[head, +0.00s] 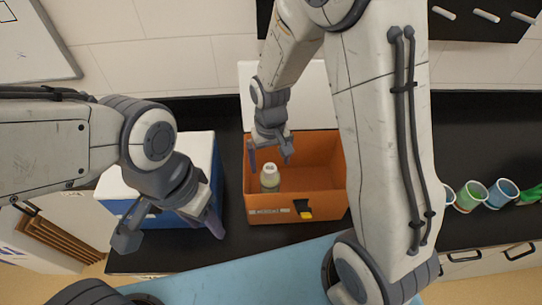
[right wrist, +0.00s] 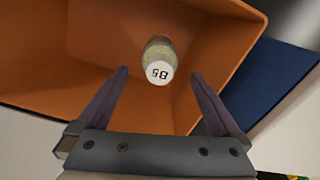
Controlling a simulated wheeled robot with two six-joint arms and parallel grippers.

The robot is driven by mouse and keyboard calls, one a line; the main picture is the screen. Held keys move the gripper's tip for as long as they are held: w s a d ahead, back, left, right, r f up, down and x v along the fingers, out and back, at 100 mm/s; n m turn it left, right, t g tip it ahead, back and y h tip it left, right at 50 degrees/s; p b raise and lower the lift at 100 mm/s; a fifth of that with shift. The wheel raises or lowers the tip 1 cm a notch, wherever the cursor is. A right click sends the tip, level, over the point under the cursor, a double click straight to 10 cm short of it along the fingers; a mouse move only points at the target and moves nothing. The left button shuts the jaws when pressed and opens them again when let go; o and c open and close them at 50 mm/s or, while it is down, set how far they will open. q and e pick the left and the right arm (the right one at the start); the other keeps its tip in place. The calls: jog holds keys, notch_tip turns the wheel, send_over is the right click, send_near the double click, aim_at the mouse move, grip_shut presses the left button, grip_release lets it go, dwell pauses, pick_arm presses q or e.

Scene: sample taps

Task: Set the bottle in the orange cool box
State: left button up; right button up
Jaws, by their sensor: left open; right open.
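The bottle (head: 270,179) stands inside the orange cool box (head: 290,212), in its left part. It has a white cap and a pale greenish body. In the right wrist view the bottle (right wrist: 158,68) shows its cap, marked "B5", inside the orange box (right wrist: 60,90). My right gripper (head: 270,155) is open and empty above the box, with the bottle below and apart from its fingers. The right fingers (right wrist: 158,90) also show spread in the right wrist view. My left gripper (head: 168,236) is open and empty in front of the blue box.
A blue box with a white lid (head: 120,192) stands left of the orange box. The orange box's white lid (head: 312,98) is raised behind it. Dark counter (head: 235,235) shows between the boxes and in front.

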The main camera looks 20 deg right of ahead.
notch_tip(320, 180, up, 2)
jog(key=shift+r, duration=0.1)
jog(key=shift+a+r, duration=0.1)
jog(key=shift+r, duration=0.25)
jog(key=s+a+r+n, duration=0.3)
jog(key=s+r, duration=0.1)
jog(key=s, duration=0.5)
jog(key=s+a+r+n+y, duration=0.1)
jog(key=s+a+r+n, duration=0.2)
jog(key=s, duration=0.7)
notch_tip(320, 180, up, 2)
jog(key=shift+a+r+n, duration=0.1)
jog(key=shift+a+n, duration=0.25)
jog(key=shift+n, duration=0.05)
